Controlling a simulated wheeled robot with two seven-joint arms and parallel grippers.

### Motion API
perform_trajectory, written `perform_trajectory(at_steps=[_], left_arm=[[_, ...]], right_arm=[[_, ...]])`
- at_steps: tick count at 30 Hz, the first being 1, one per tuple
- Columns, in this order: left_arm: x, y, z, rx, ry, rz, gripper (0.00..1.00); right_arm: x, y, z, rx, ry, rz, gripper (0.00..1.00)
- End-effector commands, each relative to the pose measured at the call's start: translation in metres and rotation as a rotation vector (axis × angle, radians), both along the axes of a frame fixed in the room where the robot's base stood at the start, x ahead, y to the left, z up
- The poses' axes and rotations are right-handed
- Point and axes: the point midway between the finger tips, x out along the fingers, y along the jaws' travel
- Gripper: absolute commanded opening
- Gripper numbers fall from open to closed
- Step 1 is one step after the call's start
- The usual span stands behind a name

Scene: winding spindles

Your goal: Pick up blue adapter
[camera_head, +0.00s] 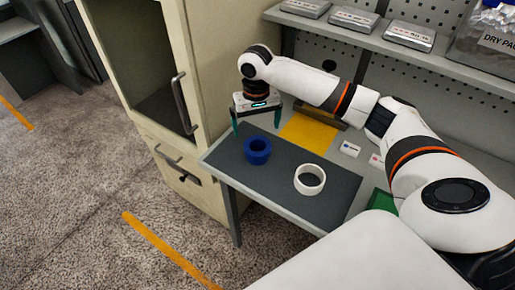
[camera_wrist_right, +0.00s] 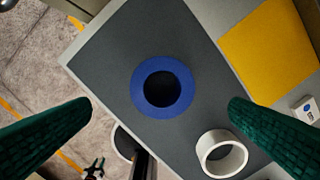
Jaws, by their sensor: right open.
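The blue adapter (camera_head: 257,149) is a ring-shaped piece standing on the dark grey mat (camera_head: 325,205) on the table. In the right wrist view the blue adapter (camera_wrist_right: 162,87) shows its round opening from above, between my fingers in the picture and farther off. My right gripper (camera_head: 257,127) is open and empty, pointing down above the mat at the adapter's far side. Its green fingers show apart at the left and right of the wrist view (camera_wrist_right: 160,108).
A white ring (camera_head: 310,179) stands on the mat right of the adapter. A yellow pad (camera_head: 309,134) lies behind. A beige cabinet (camera_head: 160,60) stands close on the left. A shelf (camera_head: 365,38) with metal boxes and a clear bin runs above the table's back.

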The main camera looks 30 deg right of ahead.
Motion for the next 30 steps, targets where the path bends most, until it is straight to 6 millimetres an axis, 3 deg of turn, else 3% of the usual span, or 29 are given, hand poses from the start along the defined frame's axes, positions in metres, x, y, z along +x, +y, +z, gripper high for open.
perform_trajectory(at_steps=[3,11,18,27,30], left_arm=[[0.000,0.000,0.004,0.000,0.001,0.000,0.36],[-0.001,0.000,0.011,0.001,0.003,-0.001,0.36],[-0.002,0.001,0.019,0.002,0.003,-0.001,0.36],[-0.002,0.001,0.019,0.002,0.003,-0.001,0.36],[-0.002,0.002,0.019,0.002,0.004,-0.002,0.36]], right_arm=[[0.000,0.000,-0.017,0.001,0.002,0.001,1.00],[-0.001,-0.001,-0.037,-0.001,0.001,0.002,1.00],[-0.002,-0.003,-0.072,0.000,0.001,0.003,1.00],[-0.002,-0.003,-0.078,0.000,-0.003,0.003,1.00],[-0.002,-0.003,-0.078,0.000,-0.003,0.003,0.85]])
